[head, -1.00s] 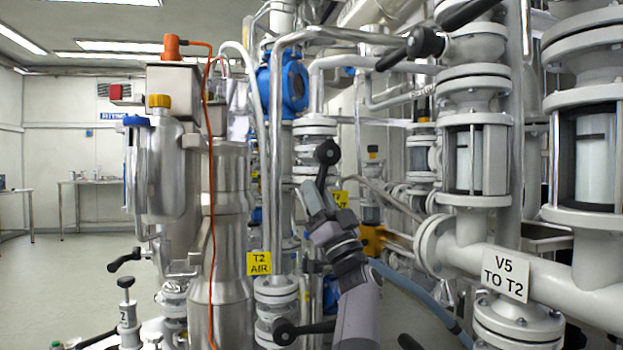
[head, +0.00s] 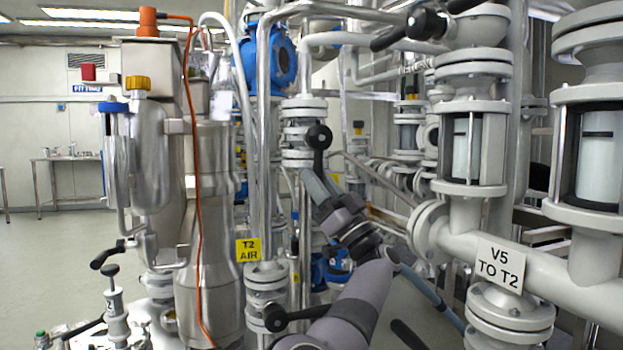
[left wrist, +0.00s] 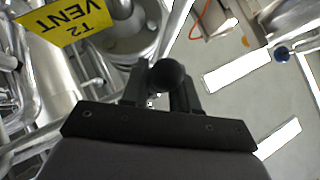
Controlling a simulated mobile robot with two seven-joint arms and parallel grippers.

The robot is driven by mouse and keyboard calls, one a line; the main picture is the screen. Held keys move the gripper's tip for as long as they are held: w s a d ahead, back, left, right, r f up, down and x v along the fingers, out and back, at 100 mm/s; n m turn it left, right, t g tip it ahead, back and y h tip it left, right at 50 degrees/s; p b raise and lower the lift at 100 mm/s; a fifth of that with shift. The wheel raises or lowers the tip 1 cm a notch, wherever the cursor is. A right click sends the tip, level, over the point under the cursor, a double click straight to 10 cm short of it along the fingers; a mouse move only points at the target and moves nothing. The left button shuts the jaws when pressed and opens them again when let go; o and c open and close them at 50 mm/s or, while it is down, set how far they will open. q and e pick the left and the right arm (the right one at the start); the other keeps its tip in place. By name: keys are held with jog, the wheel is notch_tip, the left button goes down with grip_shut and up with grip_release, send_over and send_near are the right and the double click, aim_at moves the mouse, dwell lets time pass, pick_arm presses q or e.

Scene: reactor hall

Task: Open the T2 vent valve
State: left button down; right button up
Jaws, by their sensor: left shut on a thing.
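The T2 vent valve handle (head: 319,138) is a black lever with a round knob, in the middle of the head view in front of white flanges. Its lever stands roughly upright, with the knob on top. My left gripper (head: 316,184) reaches up to it from below and is shut on the lever under the knob. In the left wrist view the black knob (left wrist: 166,75) sits between the two fingers (left wrist: 165,98). A yellow T2 VENT label (left wrist: 65,23) shows upside down beside it. The valve body is partly hidden. My right gripper is not in view.
A yellow T2 AIR tag (head: 248,250) hangs left of my arm, with another black valve handle (head: 275,318) below it. A white V5 TO T2 sign (head: 500,266) and thick pipes stand close on the right. Open floor (head: 55,270) lies at the left.

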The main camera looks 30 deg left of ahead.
pick_arm(q)
jog(key=shift+w+d+r, duration=0.15)
jog(key=shift+r, duration=0.15)
jog(key=shift+g, duration=0.3)
jog(key=shift+n, duration=0.4)
jog(key=c, duration=1)
grip_release()
jog(key=shift+f, duration=0.15)
